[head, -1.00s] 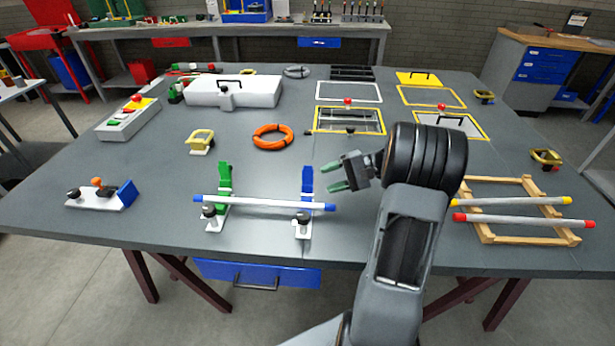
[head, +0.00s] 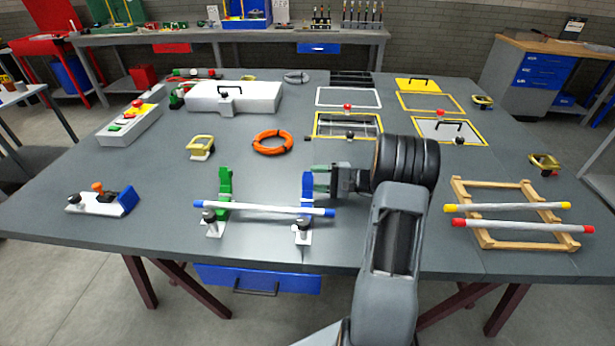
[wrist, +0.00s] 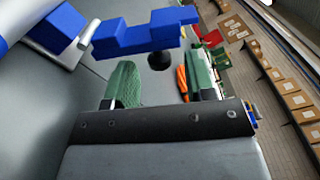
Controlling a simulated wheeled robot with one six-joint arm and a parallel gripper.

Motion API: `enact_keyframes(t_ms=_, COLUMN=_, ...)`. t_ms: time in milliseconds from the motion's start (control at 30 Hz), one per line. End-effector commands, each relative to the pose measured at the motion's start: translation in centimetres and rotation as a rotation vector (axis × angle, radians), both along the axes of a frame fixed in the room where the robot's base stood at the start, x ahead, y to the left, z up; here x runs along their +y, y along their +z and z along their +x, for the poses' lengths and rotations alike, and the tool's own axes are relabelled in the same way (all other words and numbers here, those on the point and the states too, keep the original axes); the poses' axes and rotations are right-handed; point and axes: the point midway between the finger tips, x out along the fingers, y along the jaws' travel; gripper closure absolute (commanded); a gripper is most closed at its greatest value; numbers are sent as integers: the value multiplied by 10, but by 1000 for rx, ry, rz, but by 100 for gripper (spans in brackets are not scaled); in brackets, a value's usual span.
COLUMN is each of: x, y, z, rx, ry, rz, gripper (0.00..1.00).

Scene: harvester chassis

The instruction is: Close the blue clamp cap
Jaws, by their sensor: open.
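The blue clamp cap (head: 307,188) stands raised at the right clamp, behind the white rod with blue ends (head: 265,207). The rod lies across both clamps. My gripper (head: 322,181) is open just right of the raised cap, its green fingers pointing left toward it. In the wrist view the stepped blue cap (wrist: 138,38) spans the upper middle, beyond the fingertips of my gripper (wrist: 160,85). A black knob (wrist: 161,60) shows under it. I cannot tell whether a finger touches the cap. Nothing shows held between the fingers.
The green clamp cap (head: 225,184) stands raised at the left clamp. An orange ring (head: 272,142) and a yellow clamp (head: 200,147) lie behind. A wooden frame (head: 487,241) with two rods is at right. The tabletop between ring and blue cap is clear.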

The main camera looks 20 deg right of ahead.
Motion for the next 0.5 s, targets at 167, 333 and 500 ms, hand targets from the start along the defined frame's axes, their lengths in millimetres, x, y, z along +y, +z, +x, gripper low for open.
enact_keyframes(t_ms=167, x=17, y=1, z=10, rx=-1, ry=2, rz=-1, gripper=50)
enact_keyframes(t_ms=333, x=24, y=0, z=13, rx=-1, ry=0, rz=0, gripper=50)
enact_keyframes(t_ms=500, x=25, y=0, z=14, rx=0, ry=0, rz=0, gripper=50)
